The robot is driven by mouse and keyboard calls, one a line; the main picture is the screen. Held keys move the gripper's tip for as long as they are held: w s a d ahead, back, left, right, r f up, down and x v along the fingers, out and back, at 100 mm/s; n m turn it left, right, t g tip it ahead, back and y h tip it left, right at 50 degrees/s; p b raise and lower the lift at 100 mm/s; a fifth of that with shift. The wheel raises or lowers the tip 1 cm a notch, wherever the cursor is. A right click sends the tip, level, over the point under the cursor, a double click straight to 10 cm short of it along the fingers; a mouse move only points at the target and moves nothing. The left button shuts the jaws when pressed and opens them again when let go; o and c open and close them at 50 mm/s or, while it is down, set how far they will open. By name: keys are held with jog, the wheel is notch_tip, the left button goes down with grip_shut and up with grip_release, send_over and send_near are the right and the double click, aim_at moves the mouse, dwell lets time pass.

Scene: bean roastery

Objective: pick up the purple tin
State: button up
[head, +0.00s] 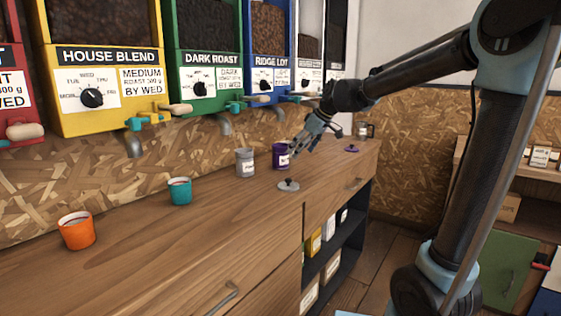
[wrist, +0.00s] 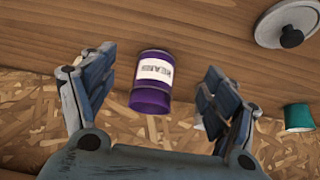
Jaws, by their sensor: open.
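The purple tin (head: 281,157) stands upright on the wooden counter below the dispensers, beside a grey tin (head: 245,162). It has a white label, which reads BEANS in the wrist view, where the tin (wrist: 151,96) appears between and beyond the two fingers. My gripper (head: 301,147) is just above and to the right of the tin in the head view. The wrist view shows my gripper (wrist: 160,92) open and empty, with its fingers spread on either side of the tin. I cannot tell whether a finger touches it.
A grey lid (head: 288,185) lies in front of the purple tin, and a purple lid (head: 352,149) lies farther right. A teal tin (head: 180,191) and an orange tin (head: 76,230) stand to the left. Dispenser spouts (head: 224,124) hang above the counter's back. The front counter is clear.

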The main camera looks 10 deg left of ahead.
aim_at(281, 154)
jog(key=w+a, duration=0.1)
jog(key=a, duration=0.1)
jog(key=w+a, duration=0.1)
jog(key=a, duration=0.3)
jog(key=shift+w+a, duration=0.4)
jog(key=shift+x, duration=2.55)
jog(key=c, duration=1.4)
jog(key=shift+o, duration=0.2)
jog(key=shift+d+r, duration=0.1)
